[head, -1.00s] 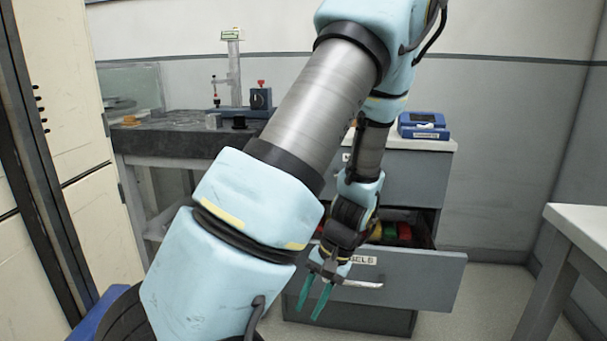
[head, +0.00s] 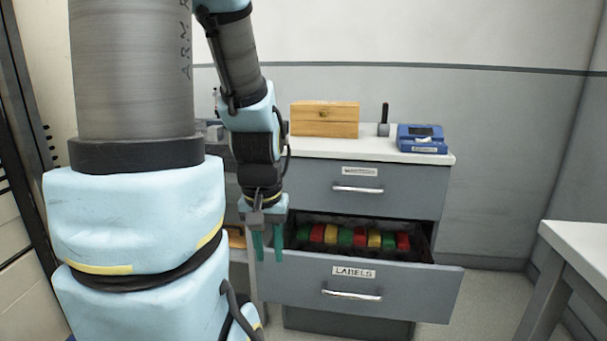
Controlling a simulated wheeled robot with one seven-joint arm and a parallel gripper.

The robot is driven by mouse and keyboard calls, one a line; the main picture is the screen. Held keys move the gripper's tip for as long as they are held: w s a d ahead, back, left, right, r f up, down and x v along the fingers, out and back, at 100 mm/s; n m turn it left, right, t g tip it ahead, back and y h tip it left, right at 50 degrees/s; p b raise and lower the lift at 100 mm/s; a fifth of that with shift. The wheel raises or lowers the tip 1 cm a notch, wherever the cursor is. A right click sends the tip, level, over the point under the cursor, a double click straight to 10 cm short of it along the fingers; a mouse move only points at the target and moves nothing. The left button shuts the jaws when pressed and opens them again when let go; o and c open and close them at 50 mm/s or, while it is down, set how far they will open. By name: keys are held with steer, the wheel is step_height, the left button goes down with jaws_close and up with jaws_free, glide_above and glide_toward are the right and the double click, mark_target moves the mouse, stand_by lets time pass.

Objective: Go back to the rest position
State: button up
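My gripper (head: 267,245) hangs with its teal fingers pointing down, just left of the open drawer. The fingers stand slightly apart with nothing visible between them. The grey cabinet (head: 410,190) has its lower drawer (head: 395,287), marked LABELS, pulled out. Several red, yellow and green rolls (head: 345,237) lie in a row inside it. The upper drawer (head: 340,190) is shut. The gripper appears clear of the drawer handle (head: 352,295).
A wooden box (head: 325,119), a dark upright tool (head: 383,121) and a blue device (head: 421,138) stand on the cabinet top. A white table (head: 580,250) is at the right. Floor is free between cabinet and table. My arm hides much of the left side.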

step_height(320, 180, up, 16)
steer(key=p, duration=1.5)
steer(key=shift+r, duration=0.25)
